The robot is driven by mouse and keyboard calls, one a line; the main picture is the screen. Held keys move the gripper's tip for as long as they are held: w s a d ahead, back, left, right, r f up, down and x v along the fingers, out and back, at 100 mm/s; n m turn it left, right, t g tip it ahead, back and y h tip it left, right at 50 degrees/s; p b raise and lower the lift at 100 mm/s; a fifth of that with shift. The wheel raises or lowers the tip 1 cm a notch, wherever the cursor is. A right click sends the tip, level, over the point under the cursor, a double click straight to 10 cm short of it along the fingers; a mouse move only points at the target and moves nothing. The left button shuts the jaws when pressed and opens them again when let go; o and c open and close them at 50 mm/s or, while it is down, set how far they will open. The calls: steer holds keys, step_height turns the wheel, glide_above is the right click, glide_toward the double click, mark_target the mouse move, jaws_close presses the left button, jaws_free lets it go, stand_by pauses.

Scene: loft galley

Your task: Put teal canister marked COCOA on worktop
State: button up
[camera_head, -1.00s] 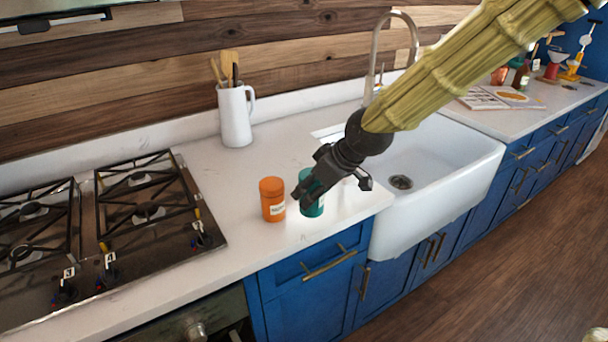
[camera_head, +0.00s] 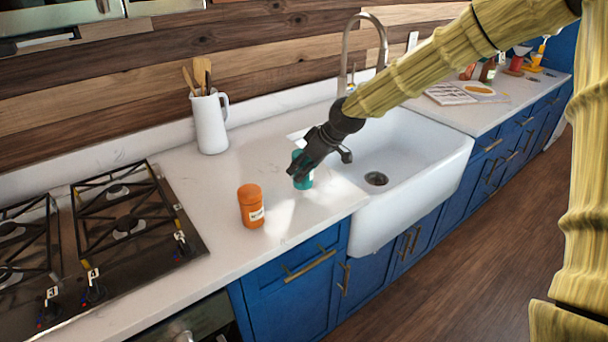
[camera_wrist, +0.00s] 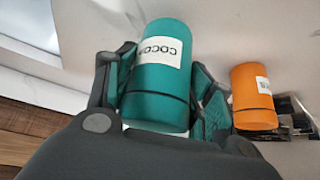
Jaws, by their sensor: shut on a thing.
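The teal canister (camera_head: 303,180) is in my gripper (camera_head: 305,172), near the sink end of the worktop (camera_head: 215,181). In the wrist view, the canister (camera_wrist: 161,84) sits between both finger pads of my gripper (camera_wrist: 160,100), and its white COCOA label shows. My gripper is shut on it. The canister appears to be raised above the worktop, though the gap under it is hard to judge. My fingers hide part of it in the head view.
An orange canister (camera_head: 251,206) stands to the left of the teal one; it also shows in the wrist view (camera_wrist: 253,96). A white utensil jug (camera_head: 210,124) stands behind, the hob (camera_head: 118,226) lies left, and the sink (camera_head: 415,150) right. Clear worktop lies around the orange canister.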

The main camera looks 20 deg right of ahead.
steer(key=shift+f+p, duration=0.45)
steer(key=shift+f, duration=1.15)
steer(key=shift+f, duration=0.1)
steer(key=o, duration=1.2)
steer(key=shift+c, duration=0.2)
steer(key=b+v, duration=0.1)
steer(key=v, duration=1.1)
steer(key=shift+b, duration=0.4)
